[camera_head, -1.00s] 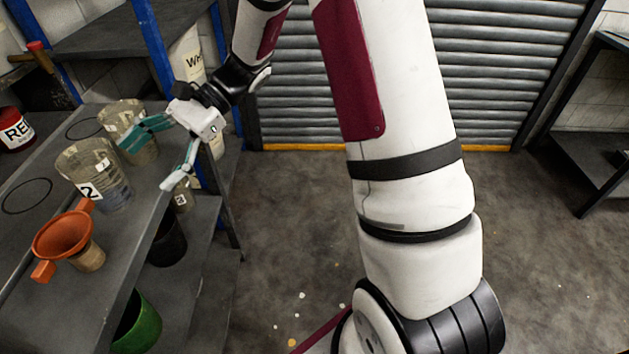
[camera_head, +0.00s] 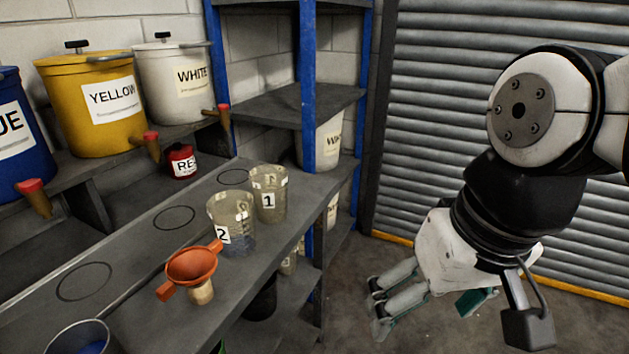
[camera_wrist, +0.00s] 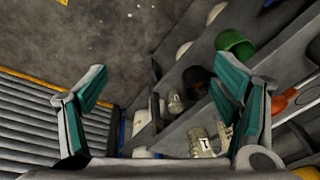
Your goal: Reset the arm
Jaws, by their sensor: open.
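My arm is folded at the right of the head view, in front of the roller shutter. My gripper (camera_head: 425,305) hangs to the right of the workbench, over the floor, clear of everything on the bench. In the wrist view my gripper (camera_wrist: 155,105) has its two teal-padded fingers spread wide with nothing between them. Beaker 1 (camera_head: 268,190) and beaker 2 (camera_head: 232,222) stand upright on the bench. Beaker 1 also shows in the wrist view (camera_wrist: 200,143), below my right-hand finger.
An orange funnel (camera_head: 192,266) sits on a small holder on the bench. Yellow (camera_head: 95,115), white (camera_head: 180,85) and blue buckets and a small red pot (camera_head: 181,162) stand behind. A metal pot (camera_head: 80,338) is at the front left. A green bucket (camera_wrist: 236,44) sits lower down.

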